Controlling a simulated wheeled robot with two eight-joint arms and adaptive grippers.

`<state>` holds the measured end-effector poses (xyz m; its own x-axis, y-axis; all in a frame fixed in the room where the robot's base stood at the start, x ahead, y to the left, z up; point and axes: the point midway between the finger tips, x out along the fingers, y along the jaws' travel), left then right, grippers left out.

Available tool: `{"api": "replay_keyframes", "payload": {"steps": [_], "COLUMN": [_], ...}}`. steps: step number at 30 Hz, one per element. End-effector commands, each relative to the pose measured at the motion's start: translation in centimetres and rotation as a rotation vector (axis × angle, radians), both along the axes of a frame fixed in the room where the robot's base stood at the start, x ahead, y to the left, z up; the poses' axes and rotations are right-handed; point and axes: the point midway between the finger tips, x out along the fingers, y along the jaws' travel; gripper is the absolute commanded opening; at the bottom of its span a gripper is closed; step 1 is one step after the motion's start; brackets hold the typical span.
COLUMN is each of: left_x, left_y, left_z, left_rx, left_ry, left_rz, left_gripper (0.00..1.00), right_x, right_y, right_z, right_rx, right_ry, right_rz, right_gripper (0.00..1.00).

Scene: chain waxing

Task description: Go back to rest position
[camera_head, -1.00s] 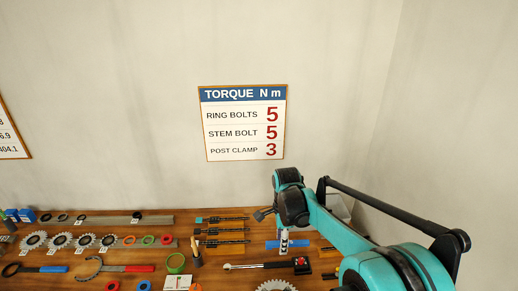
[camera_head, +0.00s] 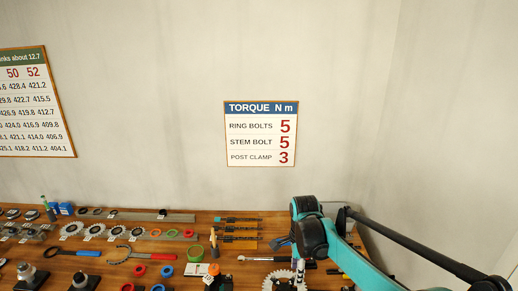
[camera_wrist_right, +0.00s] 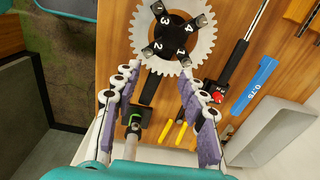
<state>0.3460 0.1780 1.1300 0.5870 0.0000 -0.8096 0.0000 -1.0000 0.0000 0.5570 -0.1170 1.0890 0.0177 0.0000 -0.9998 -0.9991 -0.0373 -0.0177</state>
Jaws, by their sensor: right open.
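My right gripper (camera_head: 299,270) hangs down at the lower right of the head view, over the near part of the wooden bench beside a toothed chainring (camera_head: 276,283). In the right wrist view my right gripper (camera_wrist_right: 160,72) has its two purple-padded fingers spread apart with nothing held between them. The chainring, with a black spider numbered 1 to 4 (camera_wrist_right: 176,36), lies just beyond the fingertips there. My left gripper is not in view.
The bench (camera_head: 235,277) holds several sprockets (camera_head: 95,231), rings and tools. A torque wrench (camera_head: 270,259) lies behind the chainring. In the right wrist view, yellow-handled pliers (camera_wrist_right: 176,130) and a blue 0.75 tag (camera_wrist_right: 255,85) lie nearby. A wall stands behind.

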Motion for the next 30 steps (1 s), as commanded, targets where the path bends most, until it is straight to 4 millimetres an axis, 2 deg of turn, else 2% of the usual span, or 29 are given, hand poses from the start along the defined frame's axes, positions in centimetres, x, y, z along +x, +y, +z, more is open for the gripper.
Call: {"api": "replay_keyframes", "payload": {"steps": [8,17,23,30], "left_x": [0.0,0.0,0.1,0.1], "left_y": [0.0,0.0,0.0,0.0], "left_z": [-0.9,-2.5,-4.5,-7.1], "left_rx": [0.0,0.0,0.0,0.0], "left_ry": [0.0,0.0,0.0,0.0], "left_rz": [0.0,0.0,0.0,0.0], "left_gripper": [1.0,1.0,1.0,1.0], "right_x": [-1.7,-5.5,-10.5,-17.2], "right_y": [-0.7,-2.1,-3.6,-5.2], "right_z": [0.9,2.0,1.8,-1.1], "right_rx": [0.0,-0.025,-0.098,-0.292], "right_ry": [-0.052,-0.159,-0.279,-0.424], "right_rz": [0.128,0.393,0.703,1.154], "right_gripper": [0.42,0.42,0.42,0.42]}}
